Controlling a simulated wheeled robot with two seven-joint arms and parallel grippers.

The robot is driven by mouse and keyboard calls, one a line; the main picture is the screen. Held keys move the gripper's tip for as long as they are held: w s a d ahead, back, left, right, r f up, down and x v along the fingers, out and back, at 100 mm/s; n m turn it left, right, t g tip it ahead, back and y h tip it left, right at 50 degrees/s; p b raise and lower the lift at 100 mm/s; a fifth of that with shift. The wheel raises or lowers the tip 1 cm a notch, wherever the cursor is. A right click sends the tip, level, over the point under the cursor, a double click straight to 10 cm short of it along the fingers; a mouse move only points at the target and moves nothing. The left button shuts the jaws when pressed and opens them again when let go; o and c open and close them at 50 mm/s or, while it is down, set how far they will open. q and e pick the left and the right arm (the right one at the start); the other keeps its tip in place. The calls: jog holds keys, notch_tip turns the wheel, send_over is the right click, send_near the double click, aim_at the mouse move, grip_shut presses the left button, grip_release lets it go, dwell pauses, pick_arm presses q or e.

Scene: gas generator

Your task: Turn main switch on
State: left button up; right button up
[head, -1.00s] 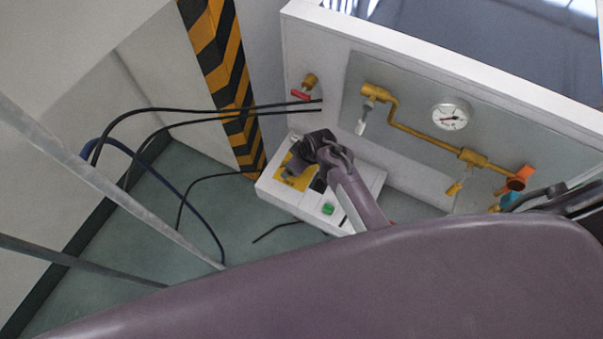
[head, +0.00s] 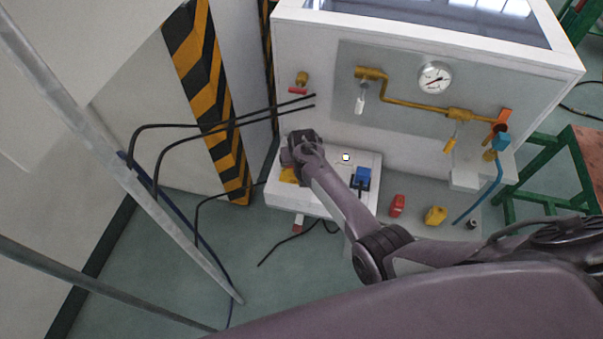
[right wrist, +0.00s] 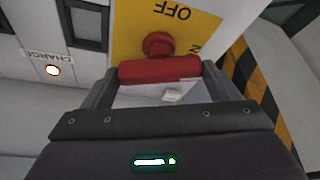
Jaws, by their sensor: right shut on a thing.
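The main switch (right wrist: 158,68) shows in the right wrist view as a red knob with a red bar handle. It sits on a yellow plate (right wrist: 205,28) with "OFF" upside down above the knob and part of another label at its right. My right gripper (right wrist: 160,80) has one finger at each end of the red handle and is shut on it. In the head view my right gripper (head: 298,158) is over the left part of the white box (head: 320,204) and hides the switch; a bit of the yellow plate (head: 287,175) shows. My left gripper is not in view.
A lit "CHARGE" lamp (right wrist: 53,70) is on the panel. A blue plug (head: 362,178) is on the box. Behind stands a white cabinet with yellow pipes (head: 415,105) and a gauge (head: 435,78). Black cables (head: 215,125) hang at left; red (head: 397,205) and yellow (head: 435,215) items lie right.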

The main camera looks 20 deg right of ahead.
jog(key=shift+w+m, duration=0.1)
jog(key=shift+m, duration=0.4)
jog(key=shift+a+m+h, duration=0.1)
jog(key=shift+m+h, duration=0.2)
jog(key=shift+m, duration=0.5)
jog(key=shift+m+g+h+b, duration=0.3)
jog(key=shift+m+h+b, duration=0.15)
jog(key=shift+m, duration=0.45)
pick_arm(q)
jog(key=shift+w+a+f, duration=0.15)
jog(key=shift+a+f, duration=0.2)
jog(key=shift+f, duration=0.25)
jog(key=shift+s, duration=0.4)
pick_arm(e)
jog(key=o, duration=1.3)
